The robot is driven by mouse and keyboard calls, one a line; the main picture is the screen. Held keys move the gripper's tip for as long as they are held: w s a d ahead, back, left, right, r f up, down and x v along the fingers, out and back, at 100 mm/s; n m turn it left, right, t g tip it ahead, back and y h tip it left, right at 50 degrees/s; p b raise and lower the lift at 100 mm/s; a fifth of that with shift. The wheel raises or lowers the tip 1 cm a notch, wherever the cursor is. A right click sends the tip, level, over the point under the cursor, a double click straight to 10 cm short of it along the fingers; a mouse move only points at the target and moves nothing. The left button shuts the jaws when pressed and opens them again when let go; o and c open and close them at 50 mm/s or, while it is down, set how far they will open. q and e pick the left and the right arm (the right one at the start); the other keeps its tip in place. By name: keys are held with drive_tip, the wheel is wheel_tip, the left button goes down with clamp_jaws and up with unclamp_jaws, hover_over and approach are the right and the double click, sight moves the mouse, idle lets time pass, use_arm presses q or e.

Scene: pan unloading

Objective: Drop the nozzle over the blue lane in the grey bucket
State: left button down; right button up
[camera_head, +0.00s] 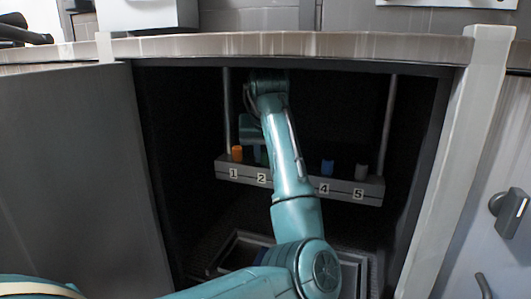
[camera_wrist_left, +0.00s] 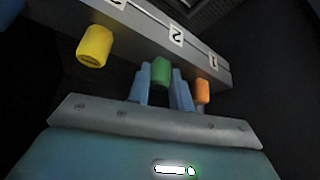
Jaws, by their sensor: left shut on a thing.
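My left arm reaches into the open dark cabinet in the head view, with its gripper (camera_head: 249,130) at the rail near label 2. In the left wrist view the blue fingers of my left gripper (camera_wrist_left: 161,82) are shut on a green nozzle (camera_wrist_left: 161,70), one finger on each side. The nozzle is at the rail, at label 2; whether it still touches the rail I cannot tell. The grey bucket (camera_head: 236,241) lies on the cabinet floor, largely hidden by my arm. A dark blue patch shows inside it beside the arm. My right gripper is not in view.
The numbered rail (camera_head: 338,188) also holds an orange nozzle (camera_head: 237,153), a yellow one (camera_wrist_left: 95,46), a blue one (camera_head: 327,167) and a grey one (camera_head: 361,172). Thin posts (camera_head: 387,125) stand at the rail's ends. The cabinet door (camera_head: 80,180) and right frame (camera_head: 455,160) bound the opening.

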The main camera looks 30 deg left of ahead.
use_arm(q)
drive_tip(key=shift+r, duration=0.8)
